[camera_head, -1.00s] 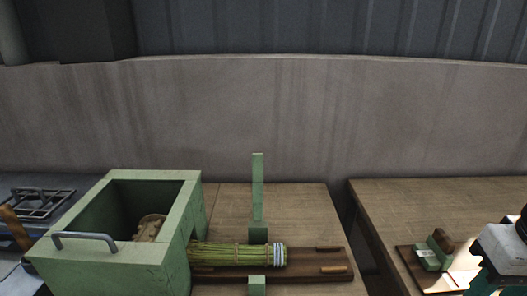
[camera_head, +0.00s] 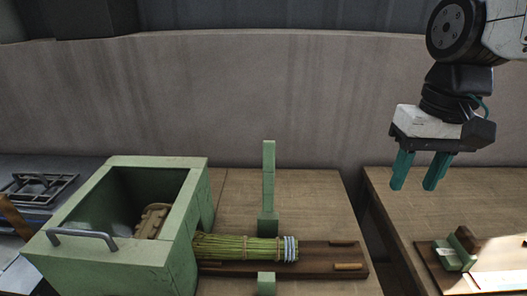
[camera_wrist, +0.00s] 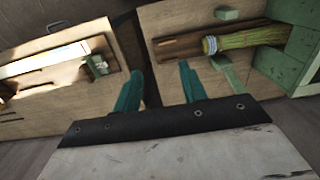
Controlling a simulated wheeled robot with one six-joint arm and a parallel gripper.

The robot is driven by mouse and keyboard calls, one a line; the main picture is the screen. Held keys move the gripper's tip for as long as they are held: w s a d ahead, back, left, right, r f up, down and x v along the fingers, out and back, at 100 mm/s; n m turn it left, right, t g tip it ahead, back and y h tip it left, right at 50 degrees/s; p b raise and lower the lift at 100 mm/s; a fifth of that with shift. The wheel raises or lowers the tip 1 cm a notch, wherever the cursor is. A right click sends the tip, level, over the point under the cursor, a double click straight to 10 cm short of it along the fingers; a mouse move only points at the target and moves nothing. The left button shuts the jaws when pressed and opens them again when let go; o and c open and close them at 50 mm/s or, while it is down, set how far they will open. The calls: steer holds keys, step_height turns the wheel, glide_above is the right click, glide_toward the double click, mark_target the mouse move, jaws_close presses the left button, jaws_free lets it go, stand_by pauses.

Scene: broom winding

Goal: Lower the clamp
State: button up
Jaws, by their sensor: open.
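The clamp (camera_head: 269,180) is a green upright bar, standing raised on a green block at the back edge of a dark wooden board (camera_head: 325,258). A second small green block (camera_head: 266,283) sits at the board's front side. A green bundle of broom bristles (camera_head: 240,248), bound with pale winding at its right end, lies on the board between the two blocks. My gripper (camera_head: 418,187), with teal fingers, is open and empty, high up to the right of the clamp. In the wrist view the fingers (camera_wrist: 158,80) are apart, with the bundle (camera_wrist: 240,38) beyond them.
A green open box (camera_head: 190,235) with a grey handle stands left of the board, with a tan object (camera_head: 152,220) inside. A right table (camera_head: 400,220) carries a small green fixture (camera_head: 455,250). A gap separates the tables.

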steer(key=w+a+r+g, duration=0.25)
steer(key=w+a, duration=0.35)
steer(key=w, duration=0.6)
steer(key=g, duration=0.2)
glide_toward(269, 151)
step_height(269, 151, down, 4)
steer(key=w, duration=0.2)
steer(key=x, duration=0.7)
steer(key=shift+s, duration=0.4)
jaws_close()
